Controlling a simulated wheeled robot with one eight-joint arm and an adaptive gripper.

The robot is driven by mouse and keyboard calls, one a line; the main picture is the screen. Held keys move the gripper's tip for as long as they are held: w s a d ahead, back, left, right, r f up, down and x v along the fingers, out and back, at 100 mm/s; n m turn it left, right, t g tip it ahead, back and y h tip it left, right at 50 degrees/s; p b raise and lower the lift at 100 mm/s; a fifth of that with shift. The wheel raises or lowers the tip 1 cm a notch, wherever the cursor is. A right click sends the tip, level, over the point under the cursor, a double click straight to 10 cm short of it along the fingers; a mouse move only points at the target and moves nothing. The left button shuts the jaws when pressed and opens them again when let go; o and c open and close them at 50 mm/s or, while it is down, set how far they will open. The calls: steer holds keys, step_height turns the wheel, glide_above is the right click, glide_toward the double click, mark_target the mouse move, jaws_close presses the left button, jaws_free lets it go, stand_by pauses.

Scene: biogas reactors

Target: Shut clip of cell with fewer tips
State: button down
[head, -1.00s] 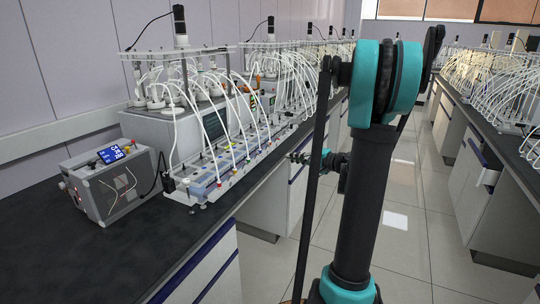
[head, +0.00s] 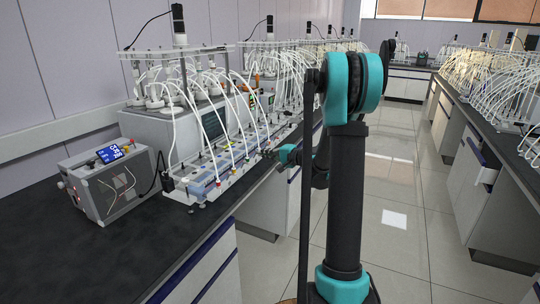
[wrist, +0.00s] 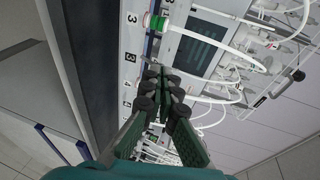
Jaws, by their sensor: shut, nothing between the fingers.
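A row of cells (head: 228,170) with white tubes rising from it stands along the front edge of the bench in the head view. Small coloured clips sit on the row, too small there to tell open from shut. I cannot tell the number of tips per cell. My gripper (wrist: 163,78) is shut and empty, over the row between labels 3 and 4. In the head view my gripper (head: 272,154) is at the row's front edge.
A grey box with a blue display (head: 112,180) stands at the left on the dark bench. Reactors with stirrer motors (head: 180,25) and many tubes stand behind the row. The aisle floor (head: 395,215) is clear. Another bench (head: 510,160) runs along the right.

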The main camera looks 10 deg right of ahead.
steer(key=shift+w+a+r+g+h, duration=0.4)
steer(key=shift+a+r+g+h, duration=0.15)
steer(key=shift+g+h, duration=0.4)
stand_by(0.6)
steer(key=shift+w+a+r+n+g+h, duration=0.25)
steer(key=shift+w+a+g+h, duration=0.2)
steer(key=shift+g+h, duration=0.4)
steer(key=shift+w+a+r+n+g+h, duration=0.15)
steer(key=shift+w+a+r+g+h, duration=0.15)
steer(key=shift+a+g+h, duration=0.55)
steer(key=shift+w+a+r+n+g+h, duration=0.2)
steer(key=shift+w+a+r+g+h, duration=0.25)
steer(key=shift+h, duration=0.7)
steer(key=shift+d+f, duration=0.15)
steer(key=shift+d, duration=0.1)
steer(key=shift+r, duration=0.8)
steer(key=shift+s+r, duration=0.1)
